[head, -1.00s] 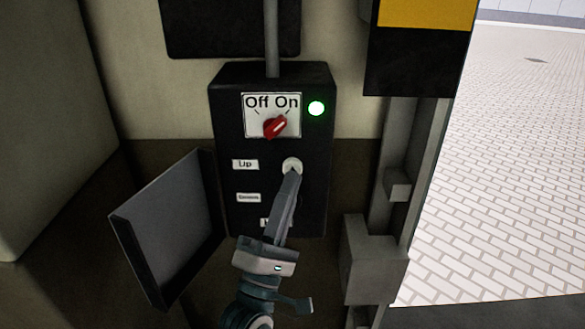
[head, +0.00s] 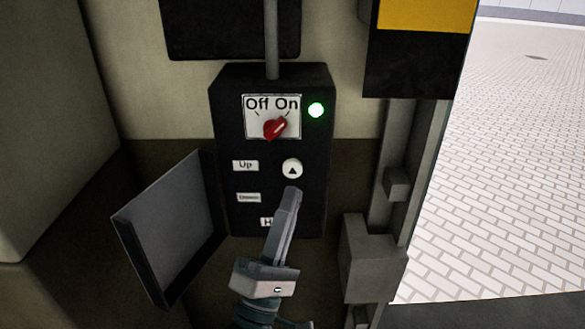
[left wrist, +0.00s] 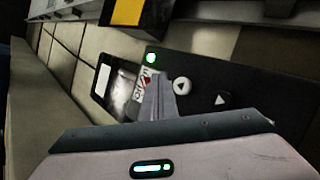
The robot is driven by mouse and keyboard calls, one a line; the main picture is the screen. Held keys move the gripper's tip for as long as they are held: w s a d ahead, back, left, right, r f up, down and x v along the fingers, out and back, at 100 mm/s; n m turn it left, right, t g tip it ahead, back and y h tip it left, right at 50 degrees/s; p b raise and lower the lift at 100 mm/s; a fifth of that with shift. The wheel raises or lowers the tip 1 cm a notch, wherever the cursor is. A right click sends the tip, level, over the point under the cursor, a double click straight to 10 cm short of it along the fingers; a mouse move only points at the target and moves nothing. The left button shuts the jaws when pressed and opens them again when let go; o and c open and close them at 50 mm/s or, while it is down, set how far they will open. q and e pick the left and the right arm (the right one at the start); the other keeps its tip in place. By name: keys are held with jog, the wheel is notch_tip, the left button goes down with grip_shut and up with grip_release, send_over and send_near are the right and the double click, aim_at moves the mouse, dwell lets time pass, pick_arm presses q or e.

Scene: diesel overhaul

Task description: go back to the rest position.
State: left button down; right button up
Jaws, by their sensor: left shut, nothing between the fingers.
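My left gripper (head: 291,191) is shut and empty in front of the black control box (head: 271,78), its fingertips just below the white Up button (head: 292,169), whose arrow shows. The fingers cover the part of the box below that button. In the left wrist view the shut fingers (left wrist: 155,80) point at the same box (left wrist: 245,85). The red switch (head: 275,128) points toward On, and the green lamp (head: 316,110) is lit. My right gripper is not in view.
The box's open door (head: 170,230) stands out to the left of the gripper. A grey post with a bracket (head: 372,265) stands close on the right. A white tiled floor (head: 520,150) lies open at the far right.

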pick_arm(q)
jog(key=shift+s, duration=0.55)
